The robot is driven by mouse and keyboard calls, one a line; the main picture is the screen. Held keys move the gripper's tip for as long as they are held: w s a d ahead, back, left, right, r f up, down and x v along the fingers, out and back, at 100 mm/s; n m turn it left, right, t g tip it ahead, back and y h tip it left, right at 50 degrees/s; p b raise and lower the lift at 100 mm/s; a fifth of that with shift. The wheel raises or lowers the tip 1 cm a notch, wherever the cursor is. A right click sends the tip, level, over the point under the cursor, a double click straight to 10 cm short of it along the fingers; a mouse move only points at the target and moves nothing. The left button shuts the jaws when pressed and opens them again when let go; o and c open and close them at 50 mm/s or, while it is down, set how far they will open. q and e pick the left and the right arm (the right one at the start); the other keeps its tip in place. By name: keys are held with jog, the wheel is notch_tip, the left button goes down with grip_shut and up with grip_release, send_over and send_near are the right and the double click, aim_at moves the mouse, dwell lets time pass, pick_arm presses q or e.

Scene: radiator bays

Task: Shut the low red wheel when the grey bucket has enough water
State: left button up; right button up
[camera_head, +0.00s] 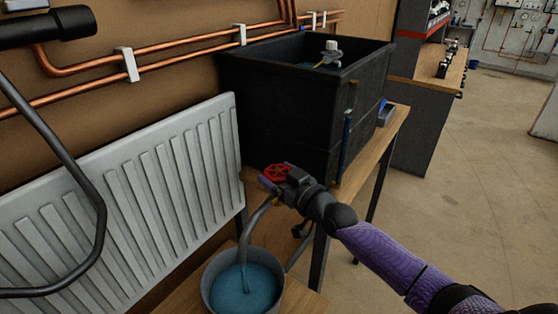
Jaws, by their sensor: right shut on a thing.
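The low red wheel (275,174) sits in front of the dark tank, above and to the right of the bucket. My right gripper (278,178) comes in from the lower right and is shut on the wheel; its fingers and wrist hide the valve body. The grey bucket (209,279) stands below on a wooden surface, its lower part cut off by the picture edge. Blue water (250,288) lies in it, below the rim. A grey spout or stream (252,222) curves down into the bucket and meets the water. My left gripper is not in view.
A white ribbed radiator (120,190) stands at the left, under copper pipes (180,56). A dark open tank (285,110) with a float valve (331,52) stands on a wooden bench (398,128). Open floor (480,190) lies to the right.

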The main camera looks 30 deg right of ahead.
jog(key=m+h+p, duration=0.1)
jog(key=h+p, duration=0.1)
jog(key=p, duration=0.1)
jog(key=m+h+p, duration=0.2)
jog(key=p, duration=0.1)
jog(key=m+h+p, duration=0.1)
jog(key=h+p, duration=0.1)
jog(key=p, duration=0.1)
jog(key=shift+a+r+h, duration=0.15)
jog(key=shift+r+h, duration=0.15)
jog(key=shift+f+m+g+h+p, duration=0.1)
jog(key=shift+m+g+h+p, duration=0.25)
jog(key=shift+m+h, duration=0.3)
jog(key=m+h, duration=0.1)
jog(key=m+g+h, duration=0.1)
jog(key=h, duration=0.1)
jog(key=shift+f+g, duration=0.2)
jog(key=shift+g, duration=0.05)
jog(key=shift+m+g+h, duration=0.9)
jog(key=shift+m+h, duration=0.15)
jog(key=shift+h, duration=0.4)
jog(key=o, duration=1)
